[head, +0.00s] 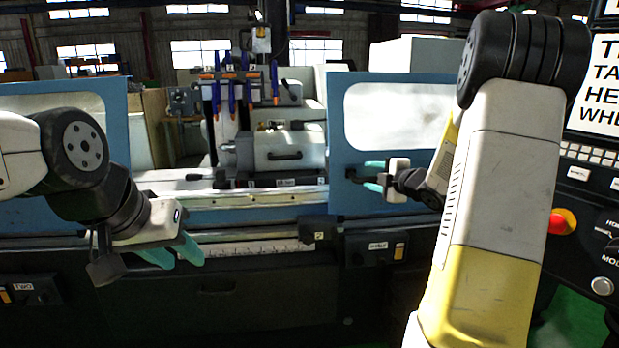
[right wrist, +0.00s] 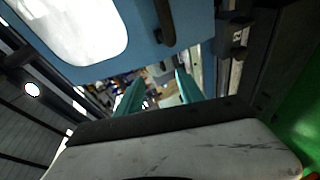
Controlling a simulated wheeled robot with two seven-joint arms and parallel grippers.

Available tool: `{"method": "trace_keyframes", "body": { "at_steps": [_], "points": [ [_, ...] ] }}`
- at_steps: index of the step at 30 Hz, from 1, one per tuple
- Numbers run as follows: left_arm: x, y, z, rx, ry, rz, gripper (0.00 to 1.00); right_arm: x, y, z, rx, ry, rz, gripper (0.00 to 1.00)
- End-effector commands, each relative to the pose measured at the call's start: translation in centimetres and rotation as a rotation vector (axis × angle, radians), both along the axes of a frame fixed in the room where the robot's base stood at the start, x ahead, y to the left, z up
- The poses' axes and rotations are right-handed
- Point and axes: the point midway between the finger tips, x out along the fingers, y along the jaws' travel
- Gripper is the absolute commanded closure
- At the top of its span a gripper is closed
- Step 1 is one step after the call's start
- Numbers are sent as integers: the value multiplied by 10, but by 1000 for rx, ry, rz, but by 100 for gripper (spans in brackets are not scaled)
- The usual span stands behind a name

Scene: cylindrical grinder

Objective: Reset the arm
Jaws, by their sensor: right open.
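My right gripper (head: 371,175) has teal fingers pointing left in front of the right blue door panel (head: 410,202). In the right wrist view, its two fingers (right wrist: 158,90) stand apart with nothing between them, so it is open and empty. A dark door handle (right wrist: 165,20) shows beyond them, apart from the fingers in the picture. My left gripper (head: 172,252) is low in front of the machine, its teal fingers tilted down and to the right. I see nothing held in it, but its finger gap is unclear.
The left blue door panel (head: 116,130) stands behind my left arm. Between the doors, the grinder's opening shows a grey unit (head: 290,150) and blue-and-orange nozzles (head: 231,88). A control panel (head: 590,185) with a red knob (head: 562,221) is close to my right arm.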

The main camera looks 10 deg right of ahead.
Motion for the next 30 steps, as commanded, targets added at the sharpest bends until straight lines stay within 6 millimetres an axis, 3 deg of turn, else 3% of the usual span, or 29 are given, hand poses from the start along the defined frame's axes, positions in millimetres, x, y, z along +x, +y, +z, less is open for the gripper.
{"method": "trace_keyframes", "body": {
  "at_steps": [1,4,9,11,18,21,25,30],
  "points": [
    [0,0,0,0,0,0,64,-5,2,21,42,21,-67,55],
    [0,0,0,0,0,0,64,-26,3,49,184,104,-241,55],
    [0,0,0,0,0,0,64,-95,20,69,503,291,-515,55],
    [0,0,0,0,0,0,64,-127,32,68,625,370,-596,55],
    [0,0,0,0,0,0,64,-267,105,41,1028,743,-837,55],
    [0,0,0,0,0,0,64,-309,128,31,1112,867,-889,55],
    [0,0,0,0,0,0,64,-340,145,24,1163,962,-928,55],
    [0,0,0,0,0,0,64,-350,150,22,1175,993,-942,55]
  ]
}}
